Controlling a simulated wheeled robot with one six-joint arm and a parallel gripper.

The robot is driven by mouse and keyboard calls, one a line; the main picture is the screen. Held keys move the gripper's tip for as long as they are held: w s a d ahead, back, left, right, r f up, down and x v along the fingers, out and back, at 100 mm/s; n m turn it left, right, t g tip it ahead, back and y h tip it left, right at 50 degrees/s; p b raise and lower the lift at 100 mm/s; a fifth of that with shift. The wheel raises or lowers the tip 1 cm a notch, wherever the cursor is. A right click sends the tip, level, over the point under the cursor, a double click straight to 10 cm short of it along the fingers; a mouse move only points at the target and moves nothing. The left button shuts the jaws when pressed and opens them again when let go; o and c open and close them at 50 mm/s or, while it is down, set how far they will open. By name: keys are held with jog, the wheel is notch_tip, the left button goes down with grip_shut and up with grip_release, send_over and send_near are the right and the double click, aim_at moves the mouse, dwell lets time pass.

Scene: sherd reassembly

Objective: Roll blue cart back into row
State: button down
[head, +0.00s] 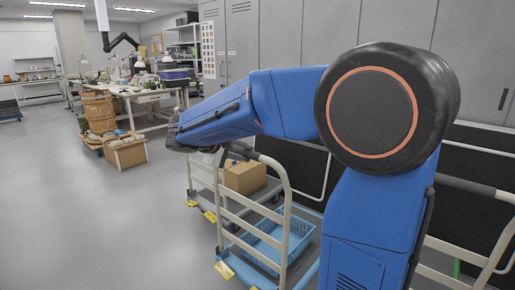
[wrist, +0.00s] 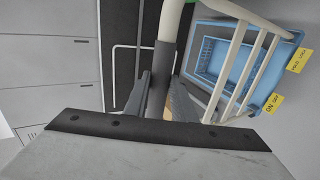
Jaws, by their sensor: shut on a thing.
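The blue cart (head: 310,275) stands at the lower middle of the head view, its light blue deck partly hidden by my arm. A blue basket (head: 275,240) sits on it, and the basket also shows in the wrist view (wrist: 212,62). Its cream rail handle (head: 287,200) rises at the near end, with a grey grip on top. My gripper (wrist: 158,95) is shut around the grey grip (wrist: 159,75) in the wrist view, one dark finger on each side. In the head view the fingers are mostly hidden behind my blue arm.
Another cart with a cardboard box (head: 245,177) stands just behind. A third cart's handle (head: 475,190) shows at right. Grey cabinets (head: 300,35) and dark panels line the wall. The floor (head: 90,220) at left is clear.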

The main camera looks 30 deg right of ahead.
jog(key=d, duration=0.1)
jog(key=w+d, duration=0.1)
jog(key=d, duration=0.3)
jog(key=shift+w+d, duration=0.25)
jog(key=shift+w, duration=0.15)
jog(key=c, duration=1.2)
grip_release()
jog(key=shift+a, duration=0.1)
jog(key=v, duration=0.9)
jog(key=shift+a+r, duration=0.15)
jog(key=shift+a, duration=0.2)
jog(key=shift+s, duration=0.1)
